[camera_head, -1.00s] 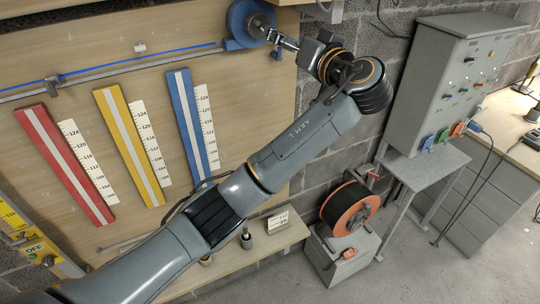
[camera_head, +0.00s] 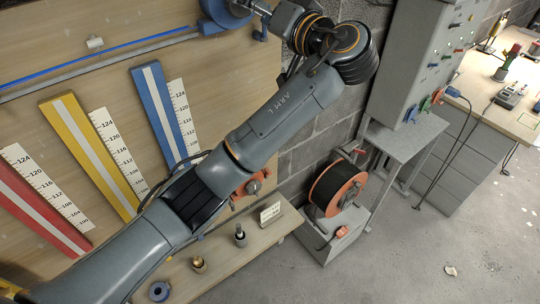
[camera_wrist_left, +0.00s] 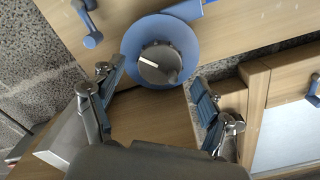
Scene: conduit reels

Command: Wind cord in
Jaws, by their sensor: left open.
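A blue reel (camera_head: 226,14) is on the wooden board at the top of the head view, partly cut off by the frame edge. A blue cord (camera_head: 110,55) runs along a grey rail to its left. In the left wrist view the blue reel disc (camera_wrist_left: 185,40) has a round grey knob (camera_wrist_left: 160,65) with a white mark. My left gripper (camera_wrist_left: 158,77) is open, its two fingers apart on either side of the knob's lower side, with nothing visibly gripped. In the head view the gripper is mostly cut off at the top. My right gripper is not in view.
Red (camera_head: 35,205), yellow (camera_head: 90,155) and blue (camera_head: 158,115) strips with number scales are on the board. An orange reel (camera_head: 252,185) is partly behind my arm. A black and orange cable reel (camera_head: 337,188) stands on a grey box. A grey control cabinet (camera_head: 405,60) is at right.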

